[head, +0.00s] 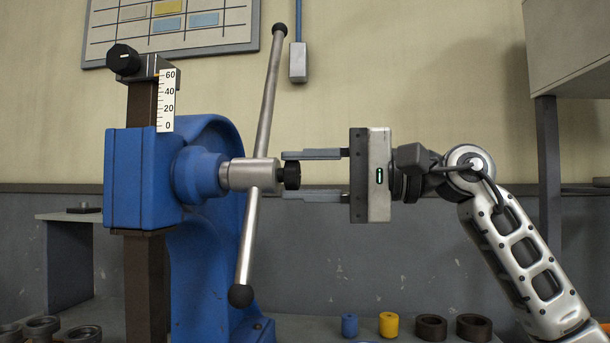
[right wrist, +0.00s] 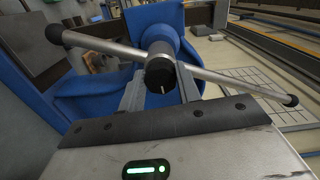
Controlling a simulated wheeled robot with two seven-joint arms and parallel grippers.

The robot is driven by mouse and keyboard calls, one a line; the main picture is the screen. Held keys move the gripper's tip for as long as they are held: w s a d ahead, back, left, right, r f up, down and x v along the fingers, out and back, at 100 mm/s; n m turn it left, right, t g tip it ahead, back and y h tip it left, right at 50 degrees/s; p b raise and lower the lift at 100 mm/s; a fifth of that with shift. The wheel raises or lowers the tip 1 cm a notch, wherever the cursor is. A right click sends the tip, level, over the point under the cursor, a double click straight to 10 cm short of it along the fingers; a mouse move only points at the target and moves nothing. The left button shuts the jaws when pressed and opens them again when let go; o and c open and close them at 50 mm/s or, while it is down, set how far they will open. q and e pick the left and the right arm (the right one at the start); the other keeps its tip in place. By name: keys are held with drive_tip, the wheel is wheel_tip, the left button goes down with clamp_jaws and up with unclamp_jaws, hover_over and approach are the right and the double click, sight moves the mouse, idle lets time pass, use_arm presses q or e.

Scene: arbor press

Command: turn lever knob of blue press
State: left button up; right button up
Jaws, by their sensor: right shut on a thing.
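The blue press (head: 205,235) stands at the left in the head view. A silver hub (head: 250,174) sticks out of its right side, with a long lever bar (head: 266,95) through it, tilted, a black ball at each end. A small black knob (head: 292,176) sits on the hub's outer end. My right gripper (head: 299,175) comes from the right with one finger above and one below the knob, shut on it. In the right wrist view the knob (right wrist: 160,74) with a white mark lies between the fingers (right wrist: 160,90). My left gripper is out of view.
A scale (head: 167,100) and another black knob (head: 123,60) are at the press's top. A blue cylinder (head: 349,325), a yellow cylinder (head: 389,324) and dark rings (head: 431,327) stand on the bench at lower right. A grey shelf unit (head: 570,60) is at far right.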

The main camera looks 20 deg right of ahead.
drive_tip(key=o, duration=1)
drive_tip(key=shift+c, duration=0.2)
drive_tip(key=shift+d, duration=0.1)
drive_tip(key=b+v, duration=0.1)
drive_tip(key=v, duration=1.5)
drive_tip(key=shift+b, duration=0.4)
